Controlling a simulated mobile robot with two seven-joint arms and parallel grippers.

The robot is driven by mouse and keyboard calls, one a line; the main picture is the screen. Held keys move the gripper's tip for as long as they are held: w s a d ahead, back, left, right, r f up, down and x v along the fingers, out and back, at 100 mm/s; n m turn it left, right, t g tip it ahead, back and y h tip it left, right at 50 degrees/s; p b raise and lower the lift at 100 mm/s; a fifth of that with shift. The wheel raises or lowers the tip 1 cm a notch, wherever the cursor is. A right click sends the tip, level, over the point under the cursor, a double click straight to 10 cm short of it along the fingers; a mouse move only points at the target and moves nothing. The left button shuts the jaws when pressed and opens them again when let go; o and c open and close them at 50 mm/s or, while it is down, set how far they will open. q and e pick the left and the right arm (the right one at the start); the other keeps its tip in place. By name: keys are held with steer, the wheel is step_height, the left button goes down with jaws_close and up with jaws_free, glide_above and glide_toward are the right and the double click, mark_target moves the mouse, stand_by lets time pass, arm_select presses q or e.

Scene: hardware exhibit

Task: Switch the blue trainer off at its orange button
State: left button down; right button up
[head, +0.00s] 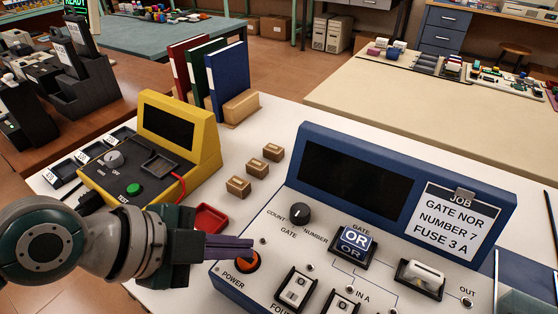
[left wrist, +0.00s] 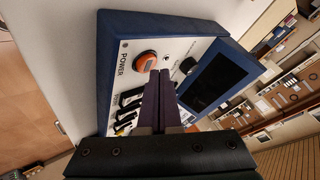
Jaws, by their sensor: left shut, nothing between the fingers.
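The blue trainer (head: 308,138) stands on the white table, its screen (head: 356,181) dark. Its round orange button (head: 245,265), beside the word POWER, is at the panel's left corner, partly covered by my fingers in the head view. In the left wrist view my left gripper (left wrist: 160,74) points at the panel. I cannot tell whether it touches. My right gripper is out of view.
A yellow tester (head: 207,150) stands behind my left arm. A red tray (head: 211,217) and several wooden blocks (head: 238,186) lie between it and the trainer. The trainer also bears a dial (head: 300,214), an OR module (head: 354,240) and a job card (head: 455,222).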

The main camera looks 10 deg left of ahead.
mark_target(239, 262)
arm_select(q)
step_height(239, 262, up, 6)
steer(key=p, duration=0.5)
steer(key=shift+p, duration=0.3)
stand_by(1.2)
